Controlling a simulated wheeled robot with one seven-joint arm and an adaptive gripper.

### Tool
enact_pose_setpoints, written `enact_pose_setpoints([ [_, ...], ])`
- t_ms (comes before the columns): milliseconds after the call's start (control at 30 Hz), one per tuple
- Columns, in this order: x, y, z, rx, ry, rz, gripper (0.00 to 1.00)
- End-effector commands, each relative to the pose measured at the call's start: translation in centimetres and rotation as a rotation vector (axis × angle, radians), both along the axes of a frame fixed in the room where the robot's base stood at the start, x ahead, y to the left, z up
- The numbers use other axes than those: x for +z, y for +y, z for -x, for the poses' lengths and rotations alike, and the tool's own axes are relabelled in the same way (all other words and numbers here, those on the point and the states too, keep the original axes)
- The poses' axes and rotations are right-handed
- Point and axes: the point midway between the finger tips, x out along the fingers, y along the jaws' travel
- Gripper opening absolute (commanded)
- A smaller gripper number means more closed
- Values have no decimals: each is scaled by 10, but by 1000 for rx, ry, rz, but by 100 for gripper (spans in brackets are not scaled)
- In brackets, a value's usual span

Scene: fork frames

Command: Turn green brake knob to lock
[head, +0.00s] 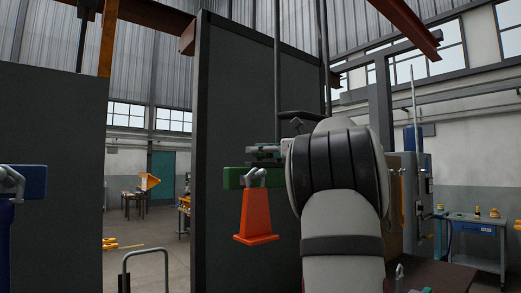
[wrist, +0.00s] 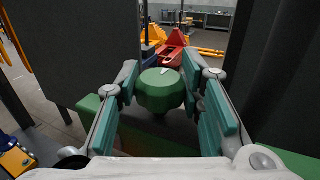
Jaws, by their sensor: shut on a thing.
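The green brake knob (wrist: 160,92) is in the middle of the wrist view, faceted and rounded, with a small pale mark on its top. My gripper (wrist: 160,72) has its teal-padded fingers on the knob's left and right sides and is shut on it. In the head view my gripper (head: 265,152) is small, just above a green bar (head: 232,178), and partly hidden by my arm. I cannot make out the knob in the head view. How far the knob is turned cannot be told.
An orange cone (head: 256,215) hangs below the green bar. Tall dark panels (head: 238,100) stand close behind and to the left (head: 50,130). A blue-ended bar (head: 30,180) is at the far left. A red pallet jack (wrist: 172,55) stands beyond the knob.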

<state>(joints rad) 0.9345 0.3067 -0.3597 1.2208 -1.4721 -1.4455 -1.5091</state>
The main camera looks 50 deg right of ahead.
Motion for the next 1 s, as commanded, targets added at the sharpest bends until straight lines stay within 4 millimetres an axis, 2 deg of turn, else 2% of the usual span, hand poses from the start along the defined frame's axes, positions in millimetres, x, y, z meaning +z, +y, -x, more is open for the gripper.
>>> enact_pose_setpoints([
  [167,1,0,0,0,-2,1,7],
  [200,1,0,0,-1,-2,1,39],
  [267,1,0,0,-1,-2,1,53],
  [300,1,0,0,-1,-2,0,55],
  [667,0,-1,4,-2,0,0,55],
  [833,1,-6,28,-5,-1,1,55],
  [1000,0,-12,63,-6,-1,0,55],
])
